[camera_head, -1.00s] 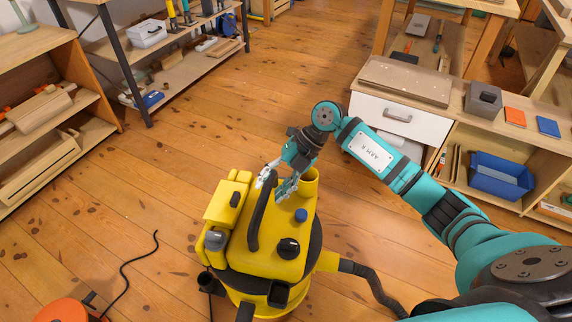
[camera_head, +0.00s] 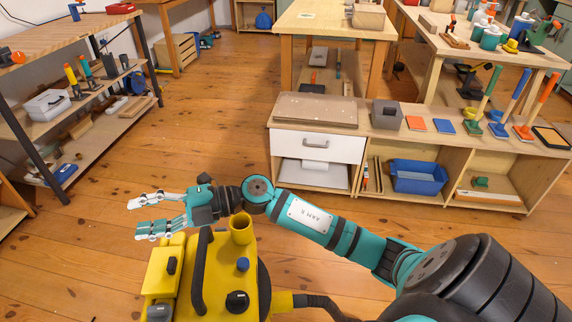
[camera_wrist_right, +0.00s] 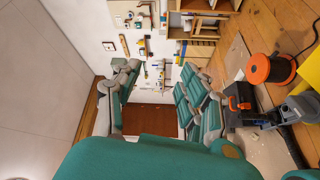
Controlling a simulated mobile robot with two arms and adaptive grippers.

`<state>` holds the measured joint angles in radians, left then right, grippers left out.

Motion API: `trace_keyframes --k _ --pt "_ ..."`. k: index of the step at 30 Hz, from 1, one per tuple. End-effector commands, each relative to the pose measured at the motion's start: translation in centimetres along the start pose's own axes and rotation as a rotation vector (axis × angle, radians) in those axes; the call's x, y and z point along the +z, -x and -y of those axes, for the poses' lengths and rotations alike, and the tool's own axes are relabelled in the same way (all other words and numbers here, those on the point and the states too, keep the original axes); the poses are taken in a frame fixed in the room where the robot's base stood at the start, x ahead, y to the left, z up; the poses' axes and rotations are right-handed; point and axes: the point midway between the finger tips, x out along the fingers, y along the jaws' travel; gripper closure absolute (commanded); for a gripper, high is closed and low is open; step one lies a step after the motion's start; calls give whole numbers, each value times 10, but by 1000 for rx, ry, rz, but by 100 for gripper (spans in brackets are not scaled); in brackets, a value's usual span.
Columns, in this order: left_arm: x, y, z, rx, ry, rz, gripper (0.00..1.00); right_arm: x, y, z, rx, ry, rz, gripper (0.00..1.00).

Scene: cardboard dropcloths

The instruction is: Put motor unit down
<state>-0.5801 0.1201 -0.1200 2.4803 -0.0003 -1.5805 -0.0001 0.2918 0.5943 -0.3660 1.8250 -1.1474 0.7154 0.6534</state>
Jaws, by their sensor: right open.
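The motor unit (camera_head: 212,270) is the yellow vacuum top with a black curved handle (camera_head: 199,272), a black knob and a blue cap. It stands upright at the bottom of the head view, and its lower part is cut off by the frame edge. My right gripper (camera_head: 143,218) is open and empty, with its fingers spread and pointing left. It is beyond the handle and apart from it. The open fingers also show in the right wrist view (camera_wrist_right: 160,72), with nothing between them. My left gripper is not in view.
A low cabinet (camera_head: 317,145) with a white drawer and a blue bin (camera_head: 417,177) stands behind my right arm. A shelf unit (camera_head: 92,120) stands at the left. Wooden floor between them is clear. The right wrist view shows an orange and black round object (camera_wrist_right: 270,68).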

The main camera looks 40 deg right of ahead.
Motion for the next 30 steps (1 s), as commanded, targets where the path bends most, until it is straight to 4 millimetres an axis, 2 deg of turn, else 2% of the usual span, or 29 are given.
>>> trace_keyframes --k 1,3,5,7,8,11,14,15,17,18,21,25,27,30 --pt "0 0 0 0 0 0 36 -3 -1 -13 142 -58 61 57" --pt "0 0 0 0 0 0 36 4 8 -30 320 -145 179 57" --pt "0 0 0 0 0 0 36 15 23 -37 448 -235 300 57" --pt "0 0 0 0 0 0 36 30 46 -33 566 -355 462 57" --pt "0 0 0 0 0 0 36 37 58 -28 604 -412 535 57" --pt "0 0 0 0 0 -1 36 52 100 9 676 -617 796 57" --pt "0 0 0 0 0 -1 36 50 140 68 658 -842 1063 57" --pt "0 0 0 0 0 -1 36 43 155 95 624 -936 1165 57" --pt "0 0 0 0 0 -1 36 24 175 136 549 -1074 1310 57" --pt "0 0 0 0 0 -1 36 7 186 162 484 -1163 1393 57" --pt "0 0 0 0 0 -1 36 -41 206 213 300 -1349 1552 57" --pt "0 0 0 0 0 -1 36 -94 220 248 98 -1502 1657 57" --pt "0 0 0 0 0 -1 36 -111 224 257 28 -1546 1681 57" --pt "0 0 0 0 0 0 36 -123 226 262 -21 -1574 1697 57"
